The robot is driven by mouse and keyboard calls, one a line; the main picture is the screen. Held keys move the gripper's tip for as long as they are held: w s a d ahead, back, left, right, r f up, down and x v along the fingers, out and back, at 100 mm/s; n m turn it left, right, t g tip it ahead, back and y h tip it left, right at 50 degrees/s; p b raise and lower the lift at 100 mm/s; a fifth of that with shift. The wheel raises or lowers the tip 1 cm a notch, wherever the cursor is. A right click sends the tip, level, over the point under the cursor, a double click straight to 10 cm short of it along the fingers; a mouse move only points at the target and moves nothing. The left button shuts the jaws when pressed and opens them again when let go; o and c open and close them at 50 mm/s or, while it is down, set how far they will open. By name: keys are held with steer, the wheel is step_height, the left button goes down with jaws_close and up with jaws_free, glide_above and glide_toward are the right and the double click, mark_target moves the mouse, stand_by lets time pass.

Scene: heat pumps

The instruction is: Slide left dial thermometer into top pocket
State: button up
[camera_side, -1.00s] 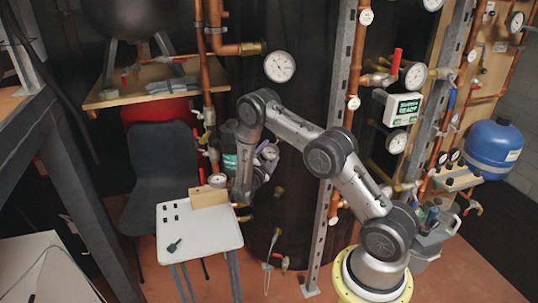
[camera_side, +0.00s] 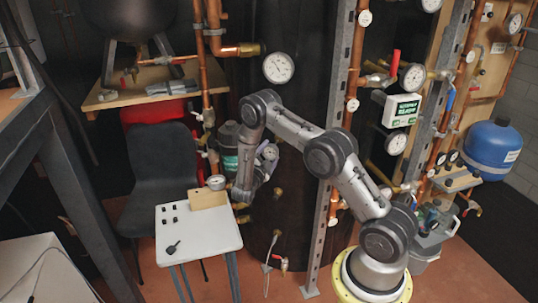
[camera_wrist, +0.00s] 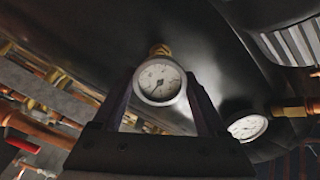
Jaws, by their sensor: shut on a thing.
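My gripper (camera_wrist: 160,92) is shut on a round white dial thermometer (camera_wrist: 158,80), which sits between its two dark fingers in the wrist view. A brass stem sticks out beyond the dial toward the dark surface; I cannot tell if its tip touches anything. In the side view a small dial (camera_side: 270,152) shows beside my wrist, and the fingers are hard to make out there. Brass fittings, one above the other, stick out of the dark tank: an upper one (camera_side: 279,192) and a lower one (camera_side: 277,233). I cannot tell which is the top pocket.
Another white dial (camera_wrist: 247,127) is close to the right finger in the wrist view. Copper pipes (camera_side: 211,100) and a metal post (camera_side: 345,90) stand close by.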

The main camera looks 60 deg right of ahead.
steer(key=shift+w+d, duration=0.1)
steer(key=shift+d, duration=0.65)
steer(key=shift+d, duration=0.25)
